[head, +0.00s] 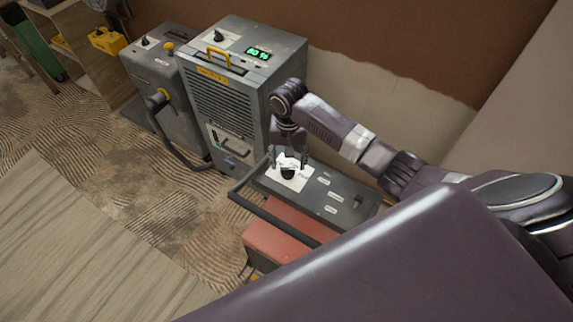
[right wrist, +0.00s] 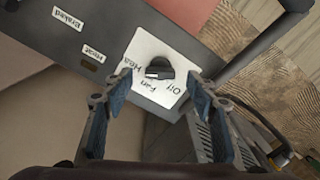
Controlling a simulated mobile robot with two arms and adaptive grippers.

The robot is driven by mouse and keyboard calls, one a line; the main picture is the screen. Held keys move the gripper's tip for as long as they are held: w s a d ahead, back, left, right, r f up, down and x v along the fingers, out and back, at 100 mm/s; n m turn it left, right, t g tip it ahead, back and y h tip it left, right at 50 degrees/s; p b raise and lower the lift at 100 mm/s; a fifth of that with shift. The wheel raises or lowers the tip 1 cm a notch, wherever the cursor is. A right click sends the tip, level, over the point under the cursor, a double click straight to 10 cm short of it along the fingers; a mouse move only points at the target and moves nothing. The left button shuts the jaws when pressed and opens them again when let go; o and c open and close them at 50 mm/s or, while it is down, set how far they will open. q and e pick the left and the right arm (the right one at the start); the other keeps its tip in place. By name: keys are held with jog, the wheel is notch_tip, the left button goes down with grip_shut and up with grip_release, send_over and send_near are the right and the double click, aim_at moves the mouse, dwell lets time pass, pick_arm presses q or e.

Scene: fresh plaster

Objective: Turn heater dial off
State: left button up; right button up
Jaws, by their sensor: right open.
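The heater (head: 345,212) has a dark top panel above a red body, with a dark bar along its front. Its black dial (head: 288,173) sits on a white plate; the dial also shows in the right wrist view (right wrist: 158,69). Off, Fan and Heat are printed around it. I cannot tell surely which mark the dial points to. My right gripper (head: 289,163) is open and points down over the dial. In the right wrist view its fingertips (right wrist: 158,77) stand on either side of the dial, apart from it. My left gripper is not in view.
A tall grey machine (head: 215,105) with a green display and yellow handle stands behind the heater. A second grey unit (head: 150,62) with a hose stands left of it. The wall is close behind the heater. Patterned floor (head: 130,180) is open at the left.

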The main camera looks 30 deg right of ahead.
aim_at(288, 170)
notch_tip(288, 170, down, 4)
jog(key=shift+w+r, duration=0.1)
jog(key=shift+r, duration=0.1)
jog(key=shift+f, duration=0.3)
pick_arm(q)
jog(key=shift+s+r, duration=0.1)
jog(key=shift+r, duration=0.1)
pick_arm(e)
jog(key=c, duration=1.2)
